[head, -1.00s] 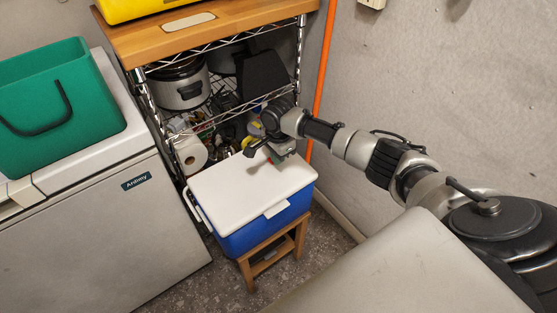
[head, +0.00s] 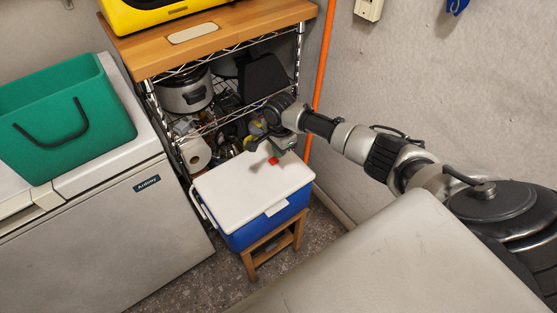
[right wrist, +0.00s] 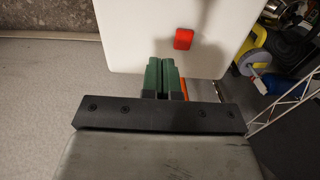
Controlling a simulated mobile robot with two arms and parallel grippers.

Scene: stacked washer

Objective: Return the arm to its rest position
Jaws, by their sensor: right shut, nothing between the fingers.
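My right arm reaches in from the right of the head view. Its gripper (head: 283,147) is over the back right of the white lid of a blue cooler (head: 258,232). In the right wrist view its two green fingers (right wrist: 164,78) are together, with nothing between them. A small red object (head: 273,160) is on the white lid near the gripper; it also shows in the right wrist view (right wrist: 183,39), apart from the fingertips. My left gripper is not in view.
The cooler stands on a wooden stool (head: 270,246). Behind it is a wire shelf with a wooden top (head: 240,33), a pot (head: 187,94) and a paper roll (head: 195,154). A white chest (head: 110,225) with a green bin (head: 70,120) is at left. A wall is close at right.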

